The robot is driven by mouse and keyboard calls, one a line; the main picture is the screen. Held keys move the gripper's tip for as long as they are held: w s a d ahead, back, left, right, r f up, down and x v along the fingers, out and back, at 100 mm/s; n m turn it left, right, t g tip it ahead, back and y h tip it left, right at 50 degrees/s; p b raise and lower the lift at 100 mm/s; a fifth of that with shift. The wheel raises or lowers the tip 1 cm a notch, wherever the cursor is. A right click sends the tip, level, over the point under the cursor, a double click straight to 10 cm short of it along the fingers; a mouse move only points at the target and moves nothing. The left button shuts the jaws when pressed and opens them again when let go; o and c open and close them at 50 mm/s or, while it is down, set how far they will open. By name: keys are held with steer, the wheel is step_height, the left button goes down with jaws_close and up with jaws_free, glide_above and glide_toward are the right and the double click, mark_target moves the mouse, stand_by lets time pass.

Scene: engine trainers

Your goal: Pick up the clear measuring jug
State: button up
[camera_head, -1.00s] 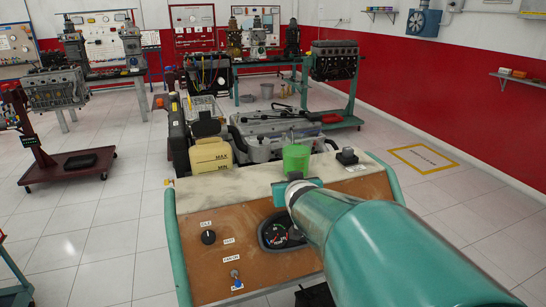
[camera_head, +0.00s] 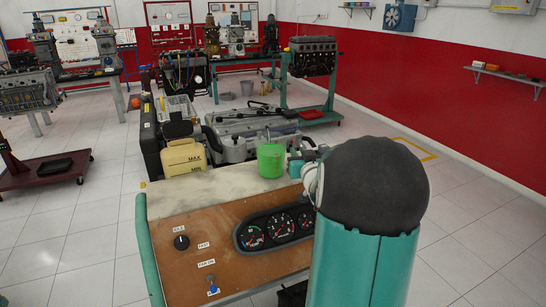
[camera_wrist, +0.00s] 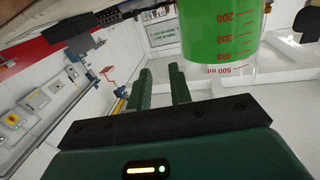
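The clear measuring jug (camera_head: 271,160), filled with green liquid, stands on the pale top of the control console, near its back edge. In the wrist view the jug (camera_wrist: 222,28) is large at the upper right and appears upside down, with red marks and a clear band by the 500 ml mark. My gripper (camera_wrist: 160,72) is open and empty, its two green fingers apart. The jug is to the right of the fingers, not between them. In the head view my arm hides most of the area right of the jug, and the fingers cannot be made out.
A yellowish tank (camera_head: 183,157) marked MAX and MIN stands left of the jug. An engine (camera_head: 245,130) is behind the console. The console's brown front panel (camera_head: 215,250) carries a knob, a switch and gauges. Bare pale top (camera_head: 215,187) lies between tank and jug.

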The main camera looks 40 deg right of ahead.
mark_target(296, 146)
steer(key=x, duration=0.5)
steer(key=shift+d+r, duration=0.1)
steer(key=shift+d, duration=0.2)
steer(key=shift+w+d, duration=0.1)
steer(key=shift+w, duration=0.2)
steer(key=shift+c, duration=0.4)
jaws_close()
steer(key=shift+r, duration=0.15)
stand_by(0.4)
